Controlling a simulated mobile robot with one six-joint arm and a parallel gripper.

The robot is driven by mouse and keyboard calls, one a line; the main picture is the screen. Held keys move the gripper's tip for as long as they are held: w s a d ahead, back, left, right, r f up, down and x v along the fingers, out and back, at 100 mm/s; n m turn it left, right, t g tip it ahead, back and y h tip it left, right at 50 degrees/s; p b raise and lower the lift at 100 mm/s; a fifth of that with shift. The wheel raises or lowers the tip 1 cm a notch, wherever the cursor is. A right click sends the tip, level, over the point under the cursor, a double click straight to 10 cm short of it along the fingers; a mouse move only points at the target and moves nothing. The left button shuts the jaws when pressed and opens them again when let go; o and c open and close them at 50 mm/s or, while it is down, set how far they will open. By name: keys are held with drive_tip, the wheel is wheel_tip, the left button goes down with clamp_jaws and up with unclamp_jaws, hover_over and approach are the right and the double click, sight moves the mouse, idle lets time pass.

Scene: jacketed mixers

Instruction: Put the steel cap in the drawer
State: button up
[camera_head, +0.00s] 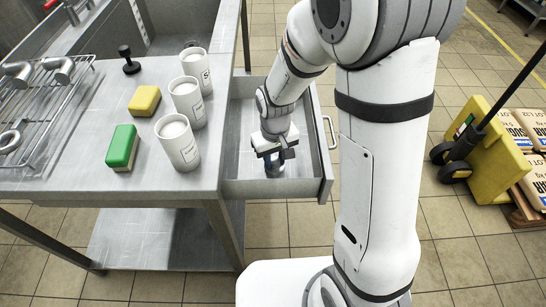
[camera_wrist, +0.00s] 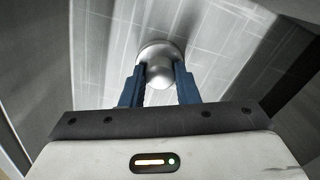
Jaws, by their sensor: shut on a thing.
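The steel cap (camera_wrist: 160,72) is a round, silvery knob-topped piece in the wrist view, between the two blue fingers of my gripper (camera_wrist: 160,88). My gripper is shut on it. In the head view my gripper (camera_head: 275,160) reaches down inside the open steel drawer (camera_head: 308,177), near its front end. The cap is mostly hidden there by the gripper. The drawer is pulled out from beneath the steel table, and its floor shows around the cap. I cannot tell whether the cap touches the drawer floor.
On the steel table (camera_head: 90,165) stand three white cups (camera_head: 178,145), a green sponge (camera_head: 122,148), a yellow sponge (camera_head: 145,101), a black-handled tool (camera_head: 129,60) and a wire rack (camera_head: 40,110) with metal fittings. A yellow cart (camera_head: 490,160) and sacks stand on the right.

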sight(275, 160)
drive_tip(key=shift+f, duration=0.1)
drive_tip(key=o, duration=1.1)
drive_tip(key=shift+c, duration=0.2)
wheel_tip(275, 160, up, 12)
drive_tip(key=r+p, duration=0.1)
drive_tip(key=p, duration=0.1)
drive_tip(key=s+d+r+m+t, duration=0.2)
drive_tip(key=s+d+r+m, duration=0.2)
drive_tip(key=s+d, duration=0.7)
wheel_tip(275, 160, up, 2)
drive_tip(key=shift+s+d, duration=0.3)
drive_tip(key=shift+s, duration=0.3)
